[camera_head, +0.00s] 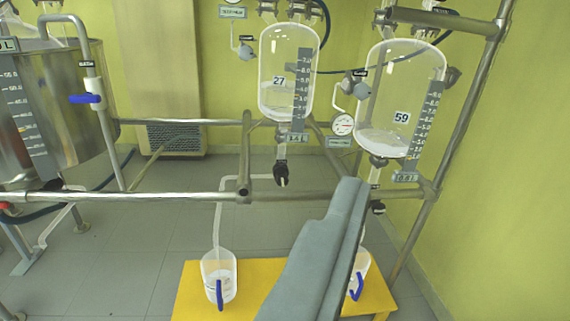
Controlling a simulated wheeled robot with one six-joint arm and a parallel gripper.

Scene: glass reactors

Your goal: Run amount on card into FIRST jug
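Two clear jugs with blue handles stand on a yellow stool (194,300). The left jug (212,264) is below a thin outlet tube (218,222). The right jug (361,268) is mostly hidden behind my gripper (349,188). Glass vessel 27 (288,60) and glass vessel 59 (395,65) hang above, each with a scale and some pale liquid at the bottom. A black valve (281,172) sits under vessel 27. Another black valve (377,208) shows under vessel 59. I cannot make out a card with an amount. My gripper touches nothing visible; its opening cannot be judged.
A metal rail (140,197) crosses in front of the vessels, joined to slanted posts (468,90) at right. A steel tank (40,110) with a blue-handled tap (86,98) stands at left. Pressure gauges (343,124) hang beside the vessels. The grey floor at lower left is mostly clear.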

